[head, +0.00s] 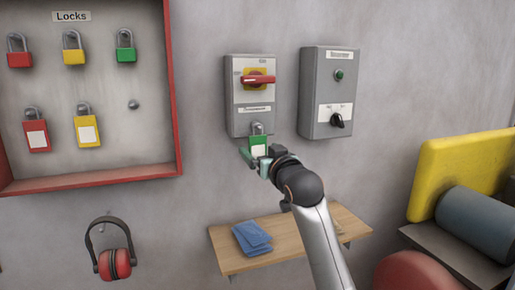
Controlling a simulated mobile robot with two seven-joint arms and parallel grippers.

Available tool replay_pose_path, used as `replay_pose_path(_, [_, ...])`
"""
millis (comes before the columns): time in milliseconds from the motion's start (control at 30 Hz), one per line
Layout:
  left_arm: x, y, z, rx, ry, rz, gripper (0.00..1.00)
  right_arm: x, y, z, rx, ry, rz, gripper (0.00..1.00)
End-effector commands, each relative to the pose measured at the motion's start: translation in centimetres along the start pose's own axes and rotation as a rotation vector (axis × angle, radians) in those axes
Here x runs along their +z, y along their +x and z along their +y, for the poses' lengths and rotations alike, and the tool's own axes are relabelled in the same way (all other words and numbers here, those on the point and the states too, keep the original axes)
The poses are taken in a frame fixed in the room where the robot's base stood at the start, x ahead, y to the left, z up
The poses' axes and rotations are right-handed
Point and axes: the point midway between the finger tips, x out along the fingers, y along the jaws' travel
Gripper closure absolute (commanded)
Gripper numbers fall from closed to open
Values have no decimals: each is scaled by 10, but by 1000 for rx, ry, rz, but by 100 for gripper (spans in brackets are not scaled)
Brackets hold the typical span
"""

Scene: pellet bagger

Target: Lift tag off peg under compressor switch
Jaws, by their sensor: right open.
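The green tag (258,149) has a white label and hangs at the peg (257,128) under the left grey switch box (236,117). That box has a red handle (258,80) on a yellow plate and a small white name label too small to read. My right gripper (256,160) is open at the lower part of the tag, with its fingers around or very close to it. I cannot tell whether they touch it. The gripper partly hides the tag's lower edge. My left gripper is not in view.
A second grey box (326,113) with a green button and black knob is to the right. A red-framed lock board (105,150) with several locks and a bare peg (133,104) is left. Below are a wooden shelf (222,246) with blue cloth (252,238) and hanging earmuffs (113,264).

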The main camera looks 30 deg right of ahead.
Motion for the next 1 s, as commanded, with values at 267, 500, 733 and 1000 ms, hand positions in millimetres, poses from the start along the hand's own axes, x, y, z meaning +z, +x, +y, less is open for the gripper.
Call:
replay_pose_path(267, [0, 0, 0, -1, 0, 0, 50, 0, 2, 0, 0, 0, 0, 6])
replay_pose_path(500, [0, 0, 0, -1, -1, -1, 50, 0, 2, 0, 0, 0, 0, 33])
replay_pose_path(733, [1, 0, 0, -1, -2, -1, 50, 0, 2, 0, 0, 1, 0, 59])
replay_pose_path(1000, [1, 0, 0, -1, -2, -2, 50, 0, 2, 0, 0, 1, 0, 89])
